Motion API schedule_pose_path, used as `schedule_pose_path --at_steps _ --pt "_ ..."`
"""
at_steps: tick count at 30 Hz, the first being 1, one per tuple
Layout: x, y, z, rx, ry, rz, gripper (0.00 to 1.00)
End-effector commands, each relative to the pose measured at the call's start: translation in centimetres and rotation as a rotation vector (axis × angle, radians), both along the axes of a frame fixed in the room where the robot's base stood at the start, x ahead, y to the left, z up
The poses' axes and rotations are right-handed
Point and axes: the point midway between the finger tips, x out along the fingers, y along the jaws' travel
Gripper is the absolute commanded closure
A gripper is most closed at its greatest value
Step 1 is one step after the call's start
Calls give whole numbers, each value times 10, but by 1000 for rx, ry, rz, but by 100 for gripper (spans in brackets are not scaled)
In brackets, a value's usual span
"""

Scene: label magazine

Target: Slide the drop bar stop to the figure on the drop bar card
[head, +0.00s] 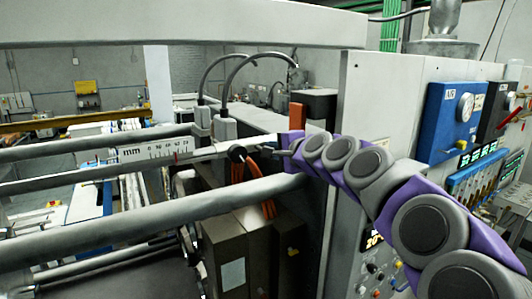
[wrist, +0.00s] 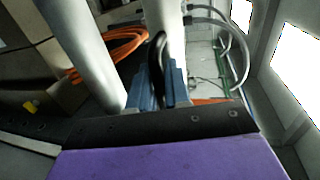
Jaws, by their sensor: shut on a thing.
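The drop bar (head: 80,183) is a grey rod that runs across the left of the head view. A pale scale marked "mm" (head: 155,151) lies along it. A dark round knob (head: 237,153), seemingly on the drop bar stop, sits right of the scale's printed figures. My gripper (head: 248,151) reaches in from the right and is shut at the knob. In the wrist view my gripper (wrist: 164,72) shows narrow bluish jaws close about a dark part (wrist: 159,48). The exact grip and the stop's reading are too small to tell. I cannot make out the drop bar card.
A thick grey roller (head: 150,225) runs in front of the bar, and another bar (head: 95,143) runs behind. Orange cable (head: 268,208) hangs beneath the knob; it also shows in the wrist view (wrist: 118,45). A grey machine panel (head: 365,125) stands close on the right.

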Motion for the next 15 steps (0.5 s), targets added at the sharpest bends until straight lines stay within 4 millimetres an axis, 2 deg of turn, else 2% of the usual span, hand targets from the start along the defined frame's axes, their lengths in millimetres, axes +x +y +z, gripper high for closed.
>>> schedule_pose_path --at_steps 4,5,9,15 --pt "-1 3 -4 -4 8 4 100" --pt "-2 3 -4 -5 7 4 80" --pt "-2 4 -4 -5 7 4 66" --pt "-2 4 -2 -4 4 3 65"
